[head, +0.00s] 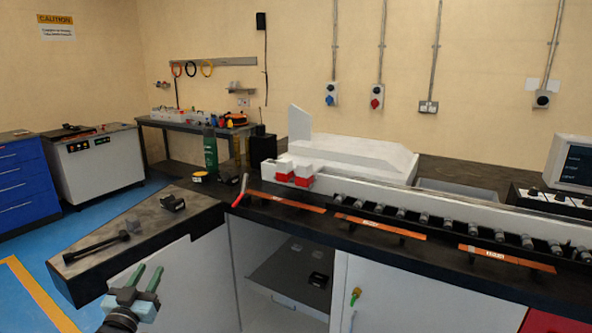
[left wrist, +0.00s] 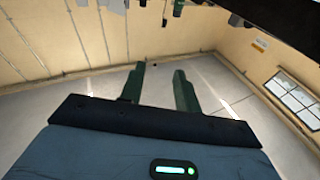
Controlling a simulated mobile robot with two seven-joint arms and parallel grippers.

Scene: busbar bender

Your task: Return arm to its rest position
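My left gripper (head: 147,279) is at the lower left of the head view, in front of the near edge of the dark bench. Its two green fingers point up and stand apart, with nothing between them. The left wrist view shows the same fingers (left wrist: 160,88) apart and empty, with floor and walls behind them. My right gripper is in neither view.
The dark bench (head: 150,225) carries a black tool (head: 96,246) and small dark blocks. Copper bars (head: 381,226) lie along the counter beside a row of rollers. A red-handled lever (head: 241,190) stands at the bench corner. Open blue floor (head: 40,262) lies left.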

